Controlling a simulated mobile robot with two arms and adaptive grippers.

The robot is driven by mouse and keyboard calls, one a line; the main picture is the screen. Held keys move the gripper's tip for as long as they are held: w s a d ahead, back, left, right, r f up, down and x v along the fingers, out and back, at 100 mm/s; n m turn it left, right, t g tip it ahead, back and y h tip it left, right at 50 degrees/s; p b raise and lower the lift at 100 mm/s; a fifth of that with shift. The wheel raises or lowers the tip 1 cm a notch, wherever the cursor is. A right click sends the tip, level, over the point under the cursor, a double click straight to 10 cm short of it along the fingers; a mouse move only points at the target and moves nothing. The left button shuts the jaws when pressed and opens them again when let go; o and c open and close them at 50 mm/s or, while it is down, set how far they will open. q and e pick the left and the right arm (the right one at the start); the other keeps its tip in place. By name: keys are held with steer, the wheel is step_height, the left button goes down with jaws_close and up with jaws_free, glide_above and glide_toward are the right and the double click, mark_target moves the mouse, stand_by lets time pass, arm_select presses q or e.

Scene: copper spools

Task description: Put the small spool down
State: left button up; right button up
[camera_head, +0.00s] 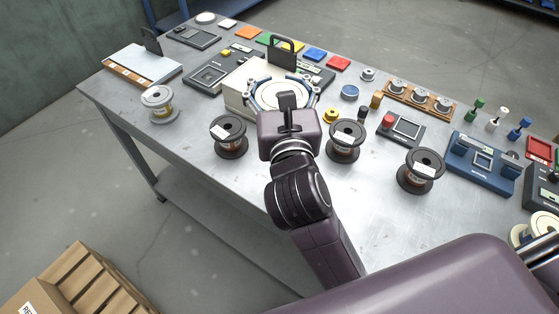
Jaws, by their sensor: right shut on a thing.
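My right gripper (284,97) reaches over the cream box-shaped device (238,88) on the metal table. Its fingers are spread to both sides of a pale round shape and are closed on the small spool, which the hand mostly hides. I cannot tell whether the pale disc is the spool's flange or the device's round top, or whether the spool touches it. My left gripper is not in view. Dark-flanged copper spools stand upright on the table: one (229,137) left of my wrist, one (345,141) right of it, one (420,171) farther right. A grey-flanged spool (159,104) stands at left.
The metal table (200,165) has a clear front strip. A white board (143,62) lies at far left. A wooden holder with round pieces (418,99), a red-button box (402,129) and a blue fixture (480,165) stand at right. Cardboard boxes (75,285) are on the floor.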

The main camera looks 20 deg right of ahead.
steer(key=shift+s+f+b, duration=0.2)
steer(key=shift+f+b, duration=2)
steer(key=shift+f, duration=7.45)
steer(key=shift+f, duration=0.1)
steer(key=o, duration=1.8)
